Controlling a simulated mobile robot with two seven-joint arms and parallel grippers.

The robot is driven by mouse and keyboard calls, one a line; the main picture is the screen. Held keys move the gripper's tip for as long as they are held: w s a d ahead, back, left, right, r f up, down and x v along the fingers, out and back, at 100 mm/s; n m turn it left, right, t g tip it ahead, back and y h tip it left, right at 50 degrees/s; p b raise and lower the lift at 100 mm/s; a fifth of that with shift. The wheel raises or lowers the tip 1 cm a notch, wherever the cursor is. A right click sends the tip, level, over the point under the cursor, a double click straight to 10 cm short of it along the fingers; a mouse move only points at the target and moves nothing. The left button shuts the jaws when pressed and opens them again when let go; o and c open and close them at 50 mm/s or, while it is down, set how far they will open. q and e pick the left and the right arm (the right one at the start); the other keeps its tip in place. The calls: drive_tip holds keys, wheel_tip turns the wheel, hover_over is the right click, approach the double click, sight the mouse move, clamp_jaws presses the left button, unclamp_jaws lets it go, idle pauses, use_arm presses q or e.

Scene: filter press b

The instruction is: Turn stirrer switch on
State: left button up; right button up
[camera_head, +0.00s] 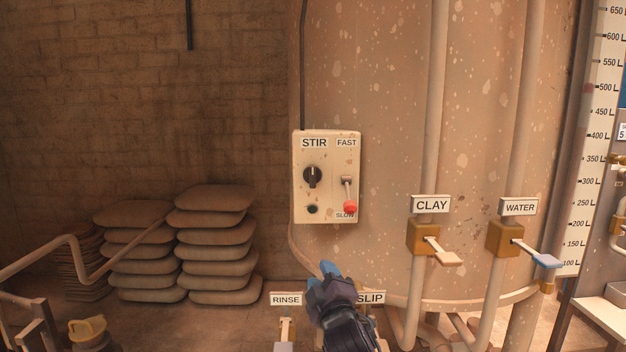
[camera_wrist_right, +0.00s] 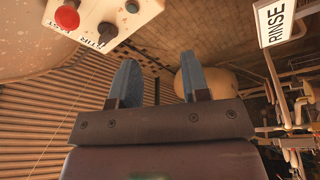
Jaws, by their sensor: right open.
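The stirrer box (camera_head: 326,196) is a pale panel marked STIR on the tank wall, in the middle of the head view. Its black rotary switch (camera_head: 312,177) is at the left, with a small dark round button or lamp (camera_head: 312,209) below it. A red-knobbed lever (camera_head: 349,207) sits at the right, at the SLOW end. My right gripper (camera_head: 322,272) is below the box, apart from it, with blue fingers. In the right wrist view its fingers (camera_wrist_right: 160,85) are apart and empty. The box shows there at the upper left (camera_wrist_right: 112,18). My left gripper is not in view.
The CLAY valve (camera_head: 424,238) and WATER valve (camera_head: 505,239), with sideways handles, stand to the right. RINSE (camera_head: 286,299) and SLIP (camera_head: 371,297) signs are beside my right gripper. Stacked sacks (camera_head: 213,245) lie at the left. The space in front of the box is clear.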

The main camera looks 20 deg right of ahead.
wheel_tip(320, 180, up, 5)
drive_tip(key=w+n+h+p, duration=0.1)
drive_tip(key=w+n+h, duration=0.15)
drive_tip(key=n, duration=0.55)
drive_tip(key=n+t+h+p, duration=0.1)
drive_tip(key=n+t+h, duration=0.15)
drive_tip(key=n, duration=1.05)
approach(313, 178)
drive_tip(key=shift+g, duration=0.55)
drive_tip(key=x, duration=0.6)
drive_tip(key=r+x, duration=0.1)
drive_tip(key=x, duration=0.2)
drive_tip(key=shift+w+a, duration=0.1)
drive_tip(key=shift+c, duration=0.4)
clamp_jaws()
